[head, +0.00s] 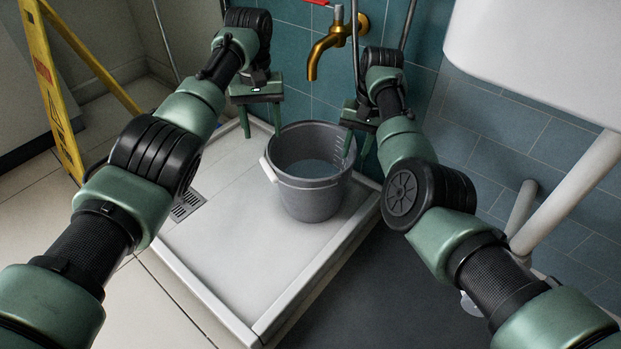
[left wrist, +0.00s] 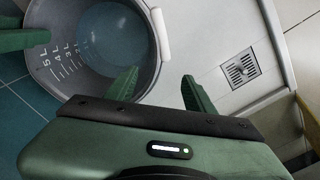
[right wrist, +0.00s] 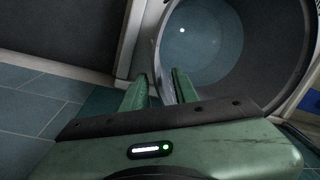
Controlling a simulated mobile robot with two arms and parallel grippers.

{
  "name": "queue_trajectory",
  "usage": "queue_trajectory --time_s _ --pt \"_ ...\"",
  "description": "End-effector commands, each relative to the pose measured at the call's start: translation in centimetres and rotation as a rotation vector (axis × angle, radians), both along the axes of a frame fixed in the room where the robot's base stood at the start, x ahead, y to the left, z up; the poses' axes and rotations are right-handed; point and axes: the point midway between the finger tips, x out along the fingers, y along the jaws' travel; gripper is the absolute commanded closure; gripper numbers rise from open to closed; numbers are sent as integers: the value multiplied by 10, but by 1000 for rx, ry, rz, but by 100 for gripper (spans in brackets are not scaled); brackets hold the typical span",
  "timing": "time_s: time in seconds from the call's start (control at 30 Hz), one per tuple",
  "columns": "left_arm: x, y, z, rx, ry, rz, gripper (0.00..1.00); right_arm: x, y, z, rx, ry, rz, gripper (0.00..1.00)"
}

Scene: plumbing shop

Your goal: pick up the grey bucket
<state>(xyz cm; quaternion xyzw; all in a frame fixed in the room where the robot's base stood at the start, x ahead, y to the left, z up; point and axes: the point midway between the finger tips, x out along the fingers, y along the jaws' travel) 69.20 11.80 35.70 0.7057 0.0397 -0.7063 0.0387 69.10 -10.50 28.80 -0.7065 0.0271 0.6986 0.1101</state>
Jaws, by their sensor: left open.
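The grey bucket (head: 312,200) stands upright on the white shower tray, below the brass tap. It holds what looks like water; volume marks show inside its wall in the left wrist view (left wrist: 150,75). Its white handle grip (head: 268,169) hangs at the left side. My left gripper (head: 261,122) is open and empty, behind and left of the bucket, apart from the rim. My right gripper (head: 356,142) is at the right rim. In the right wrist view its fingers (right wrist: 160,85) are close together with the bucket's rim (right wrist: 157,55) between them.
The brass tap (head: 325,48) sticks out from the tiled wall above the bucket. The white tray (head: 215,250) has a raised edge and a drain grate (head: 187,206). A yellow folding sign (head: 60,110) stands left. A white basin (head: 560,50) and pipe are right. The tray's front is clear.

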Motion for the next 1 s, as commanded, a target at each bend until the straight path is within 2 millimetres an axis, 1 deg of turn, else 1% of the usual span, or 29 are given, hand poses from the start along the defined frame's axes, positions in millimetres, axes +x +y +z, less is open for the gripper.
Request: queue_trajectory --time_s 0.17,0.27,0.37,0.53,0.57,0.8,1.0 --pt "0 0 -2 -1 0 0 47 0 0 -3 0 0 0 71" --pt "0 0 -11 0 1 0 47 -1 1 -11 0 3 0 71" --pt "-1 0 -26 0 3 0 47 -1 3 -25 0 5 1 71" --pt "-1 0 -57 0 4 0 47 -1 6 -56 0 5 0 71" --pt "0 0 -57 -2 0 -1 47 0 6 -56 -1 2 -1 71" --pt "0 0 -73 -1 0 -1 47 0 8 -73 -1 2 -1 71" --pt "0 0 -78 -1 0 -1 47 0 9 -77 1 0 -1 71"
